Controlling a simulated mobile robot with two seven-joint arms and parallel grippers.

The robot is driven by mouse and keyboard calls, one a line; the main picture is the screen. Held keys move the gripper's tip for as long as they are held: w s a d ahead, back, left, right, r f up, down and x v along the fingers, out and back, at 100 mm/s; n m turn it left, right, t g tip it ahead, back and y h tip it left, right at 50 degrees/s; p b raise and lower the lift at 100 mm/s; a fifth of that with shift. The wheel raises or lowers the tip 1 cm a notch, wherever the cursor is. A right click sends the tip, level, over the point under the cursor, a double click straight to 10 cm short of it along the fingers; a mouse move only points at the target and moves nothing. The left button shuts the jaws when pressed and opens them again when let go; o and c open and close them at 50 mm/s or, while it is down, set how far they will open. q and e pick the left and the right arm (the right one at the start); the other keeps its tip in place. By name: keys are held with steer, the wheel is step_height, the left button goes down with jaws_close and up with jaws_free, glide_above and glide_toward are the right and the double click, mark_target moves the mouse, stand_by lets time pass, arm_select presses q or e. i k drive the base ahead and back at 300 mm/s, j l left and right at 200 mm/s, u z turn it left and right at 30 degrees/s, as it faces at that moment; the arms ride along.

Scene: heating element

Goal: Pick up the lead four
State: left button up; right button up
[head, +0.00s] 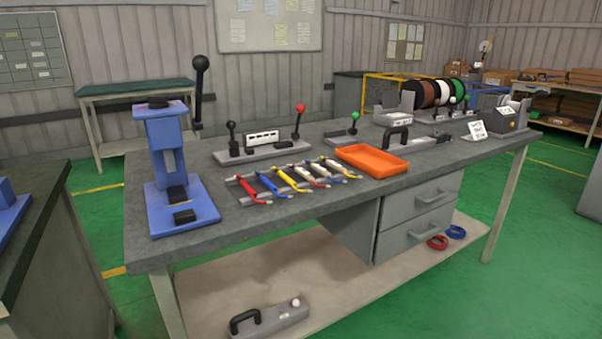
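Several leads lie side by side in a grey rack (242,201) on the workbench, left of the orange tray. From left to right I see a red lead (249,188), a blue lead (268,184), a yellow lead (290,180) and a pale lead with a red end (308,174). More leads lie close together at the right end of the row and are hard to tell apart. I see no number marking lead four. Neither of my grippers is in view.
The grey workbench (225,222) holds a blue press (165,150) at left, lever fixtures (262,147) behind the leads, an orange tray (372,160) to their right, and wire spools (428,92) at the back right. The front edge by the leads is clear.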

mark_target(304, 173)
steer(key=i+l, duration=1.2)
steer(key=l, duration=0.2)
steer(key=k+z, duration=0.05)
